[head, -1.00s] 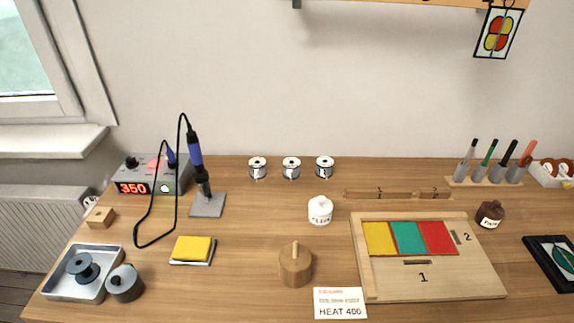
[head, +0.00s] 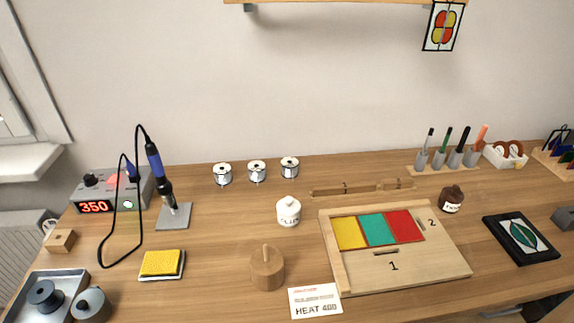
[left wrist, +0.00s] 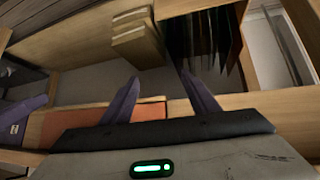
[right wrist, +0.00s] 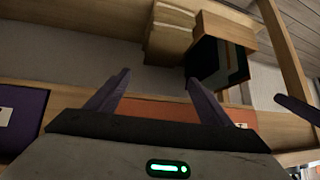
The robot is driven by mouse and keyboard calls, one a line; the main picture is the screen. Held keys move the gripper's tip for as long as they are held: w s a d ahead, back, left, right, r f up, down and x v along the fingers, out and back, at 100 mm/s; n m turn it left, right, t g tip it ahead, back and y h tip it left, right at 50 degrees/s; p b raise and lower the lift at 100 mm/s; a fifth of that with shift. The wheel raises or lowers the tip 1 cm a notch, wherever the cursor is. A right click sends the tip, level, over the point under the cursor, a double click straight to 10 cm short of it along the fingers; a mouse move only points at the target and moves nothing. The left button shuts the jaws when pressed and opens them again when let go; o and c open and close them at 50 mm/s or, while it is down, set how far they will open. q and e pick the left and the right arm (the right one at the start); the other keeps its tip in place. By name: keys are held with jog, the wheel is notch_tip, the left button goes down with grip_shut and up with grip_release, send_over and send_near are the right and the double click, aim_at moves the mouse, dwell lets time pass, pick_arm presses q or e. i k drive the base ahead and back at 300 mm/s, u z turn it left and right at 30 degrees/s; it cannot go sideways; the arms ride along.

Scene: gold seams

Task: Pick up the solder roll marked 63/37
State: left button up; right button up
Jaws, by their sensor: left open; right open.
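Three small solder rolls stand in a row at the back of the bench in the head view: a left roll (head: 222,175), a middle roll (head: 257,172) and a right roll (head: 290,167). Their markings are too small to read, so I cannot tell which is 63/37. Neither gripper shows in the head view. In the left wrist view my left gripper (left wrist: 160,88) is open and empty. In the right wrist view my right gripper (right wrist: 158,88) is open and empty. Both wrist views show wooden shelving, not the rolls.
A soldering iron (head: 157,168) with a looped cord stands left of the rolls. A wooden board (head: 430,268) with coloured glass lies to the right. Bare bench lies around the rolls.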

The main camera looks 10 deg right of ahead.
aim_at(289, 164)
jog(key=k, duration=0.5)
jog(key=u, duration=2.35)
jog(key=k, duration=1.05)
jog(key=z, duration=1.5)
